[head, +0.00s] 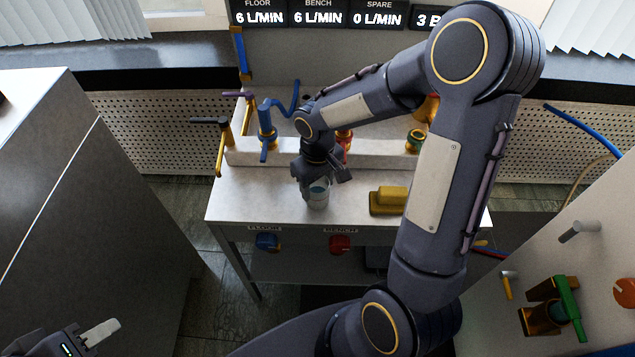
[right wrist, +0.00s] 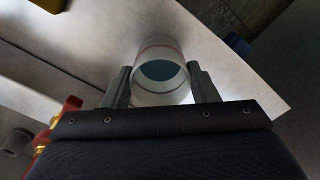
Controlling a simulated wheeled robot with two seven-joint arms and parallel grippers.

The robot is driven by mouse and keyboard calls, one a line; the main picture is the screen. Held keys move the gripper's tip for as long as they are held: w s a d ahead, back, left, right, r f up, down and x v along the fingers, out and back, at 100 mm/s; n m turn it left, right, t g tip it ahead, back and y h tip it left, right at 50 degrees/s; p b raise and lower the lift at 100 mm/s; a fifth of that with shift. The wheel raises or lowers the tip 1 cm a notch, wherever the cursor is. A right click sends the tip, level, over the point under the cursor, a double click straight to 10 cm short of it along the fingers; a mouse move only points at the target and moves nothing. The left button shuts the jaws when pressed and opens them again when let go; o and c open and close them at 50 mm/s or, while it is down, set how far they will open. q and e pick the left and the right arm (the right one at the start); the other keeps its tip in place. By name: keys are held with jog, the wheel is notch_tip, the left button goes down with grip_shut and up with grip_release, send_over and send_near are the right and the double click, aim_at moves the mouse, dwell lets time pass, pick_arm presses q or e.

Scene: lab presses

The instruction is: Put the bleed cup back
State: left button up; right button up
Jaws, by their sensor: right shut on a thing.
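The bleed cup (head: 318,194) is a clear cup with dark blue liquid in it. It is at the bench (head: 255,207), near its front edge. I cannot tell whether it touches the bench top. My right gripper (head: 319,182) is shut on the cup from above and behind. In the right wrist view the cup (right wrist: 160,80) sits between the two fingers (right wrist: 160,88), with a faint red line near its far end. My left gripper (head: 88,340) shows only in part at the bottom left corner, away from the bench.
A yellow block (head: 388,201) sits right of the cup. Behind stand a blue valve (head: 266,125), a red valve (head: 346,142) and a yellow pipe (head: 223,145). Blue (head: 267,242) and red (head: 340,243) ports are under the front edge. A grey cabinet (head: 75,200) stands left.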

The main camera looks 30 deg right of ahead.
aim_at(318, 184)
jog(key=o, duration=1)
jog(key=shift+o, duration=0.2)
jog(key=shift+r+p, duration=0.3)
jog(key=shift+r, duration=0.05)
notch_tip(318, 184, up, 11)
jog(key=p, duration=0.1)
jog(key=s+a+r+m+t+y, duration=0.1)
jog(key=s+a+r+t+y, duration=0.1)
jog(key=s, duration=0.6)
jog(key=s+a+r+m+t+y, duration=0.1)
jog(key=s+a+r+m+t, duration=0.1)
jog(key=s, duration=0.7)
jog(key=shift+m+t+y, duration=0.3)
jog(key=shift+t+y, duration=0.1)
jog(key=shift+t, duration=0.4)
jog(key=shift+a+r, duration=0.1)
